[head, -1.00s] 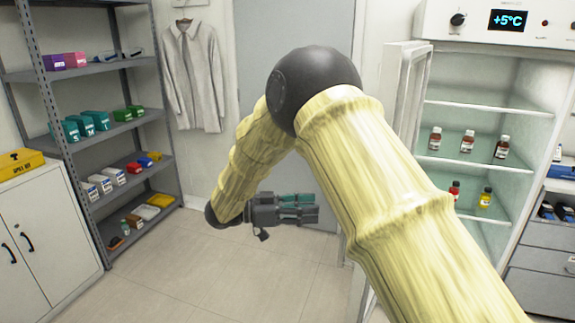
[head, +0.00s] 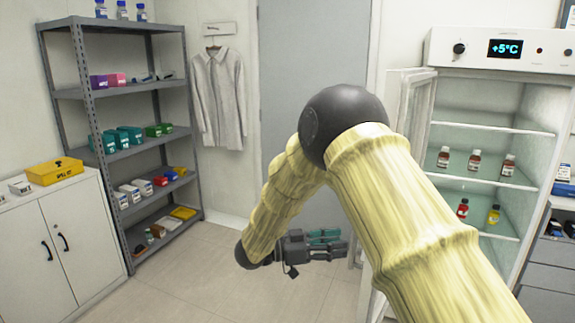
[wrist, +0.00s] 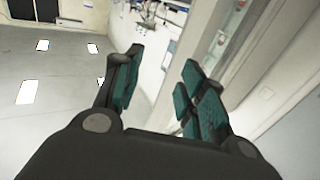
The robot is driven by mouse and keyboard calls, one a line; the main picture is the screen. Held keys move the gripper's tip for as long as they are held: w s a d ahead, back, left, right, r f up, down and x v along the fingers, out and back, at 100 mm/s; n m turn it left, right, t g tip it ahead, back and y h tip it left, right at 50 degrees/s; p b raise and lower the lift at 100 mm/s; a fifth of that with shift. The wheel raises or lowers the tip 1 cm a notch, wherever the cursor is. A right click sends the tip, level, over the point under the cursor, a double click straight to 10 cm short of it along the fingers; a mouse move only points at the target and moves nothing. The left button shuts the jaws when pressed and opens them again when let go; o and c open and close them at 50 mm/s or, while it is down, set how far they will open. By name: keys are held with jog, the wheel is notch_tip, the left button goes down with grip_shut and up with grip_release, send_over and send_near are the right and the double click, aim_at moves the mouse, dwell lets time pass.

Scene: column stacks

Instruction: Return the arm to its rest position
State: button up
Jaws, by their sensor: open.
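My gripper (head: 326,244) is in the lower middle of the head view, at the end of my bent arm. It hangs sideways above the floor and points right, in front of the grey door. The wrist view shows its two fingers (wrist: 158,95) with green pads apart and nothing between them. Part of my arm hides what lies behind it, including part of the door and of the open fridge door.
The open fridge (head: 483,184) with several small bottles stands at the right. A grey shelf rack (head: 90,94) and a white cabinet (head: 85,225) are at the left. A coat (head: 218,95) hangs on the back wall. The floor (head: 195,285) between is clear.

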jog(key=s+d+f+n+t+y, duration=0.2)
jog(key=s+d+f+n+y, duration=0.15)
jog(key=f, duration=0.65)
jog(key=s+d+f+n+t+y, duration=0.2)
jog(key=d+f+n+t+y, duration=0.15)
jog(key=f, duration=0.75)
jog(key=s+d+f+n+t+y, duration=0.25)
jog(key=d+f+n+y, duration=0.2)
jog(key=f, duration=0.55)
jog(key=s+f+n+g+y, duration=0.15)
jog(key=s+f, duration=0.25)
jog(key=s, duration=0.5)
jog(key=s+f+n+g+y, duration=0.1)
jog(key=s+f+g+y, duration=0.2)
jog(key=s, duration=0.6)
jog(key=s+f+n+g+y, duration=0.1)
jog(key=s+f+g, duration=0.2)
jog(key=s+f, duration=0.35)
jog(key=s+a+r+g+y, duration=0.1)
jog(key=s+g, duration=0.2)
jog(key=s, duration=1.2)
jog(key=shift+r+n, duration=0.25)
jog(key=shift+n, duration=0.15)
jog(key=shift+a, duration=0.1)
jog(key=shift+c, duration=0.2)
jog(key=shift+w, duration=0.15)
jog(key=shift+c, duration=0.4)
